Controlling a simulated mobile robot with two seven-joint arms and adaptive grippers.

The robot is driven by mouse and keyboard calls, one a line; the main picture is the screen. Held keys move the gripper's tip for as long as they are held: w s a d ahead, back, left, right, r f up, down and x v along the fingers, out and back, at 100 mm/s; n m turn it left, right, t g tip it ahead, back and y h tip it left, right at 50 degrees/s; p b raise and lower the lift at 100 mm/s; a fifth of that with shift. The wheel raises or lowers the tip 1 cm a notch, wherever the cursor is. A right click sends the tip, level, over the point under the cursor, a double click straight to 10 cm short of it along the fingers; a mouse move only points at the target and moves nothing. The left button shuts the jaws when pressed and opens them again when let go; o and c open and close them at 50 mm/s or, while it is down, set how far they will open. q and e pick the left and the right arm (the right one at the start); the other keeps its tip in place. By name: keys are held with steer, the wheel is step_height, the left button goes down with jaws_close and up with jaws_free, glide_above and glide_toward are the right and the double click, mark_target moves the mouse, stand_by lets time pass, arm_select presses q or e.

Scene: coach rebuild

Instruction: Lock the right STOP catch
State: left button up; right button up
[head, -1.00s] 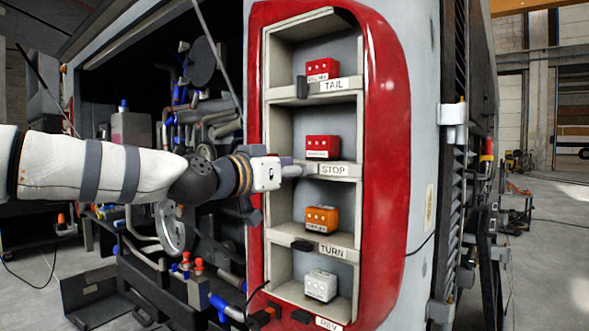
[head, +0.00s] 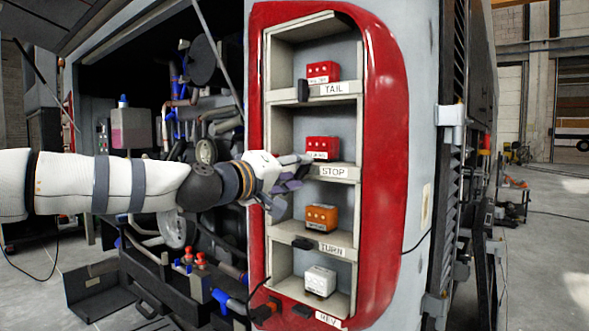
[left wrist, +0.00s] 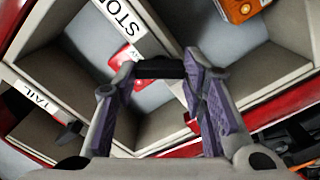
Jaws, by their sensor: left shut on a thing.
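My left gripper (head: 298,172) is at the left end of the STOP shelf edge, beside the STOP label (head: 333,172). In the left wrist view its purple-padded fingers (left wrist: 160,72) are shut on the black STOP catch (left wrist: 159,67), which spans between the fingertips. My right gripper is in neither view.
The black TAIL catch (head: 303,90) above stands upright. The TURN catch (head: 303,243) below lies sideways. An orange module (head: 322,217) and a white module (head: 320,282) sit in the lower compartments. The red lamp frame (head: 385,150) surrounds the shelves.

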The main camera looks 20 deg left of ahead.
arm_select(q)
steer(key=n, duration=0.3)
steer(key=shift+n, duration=2.1)
steer(key=shift+f, duration=0.1)
steer(key=o, duration=1.2)
steer(key=shift+c, duration=0.2)
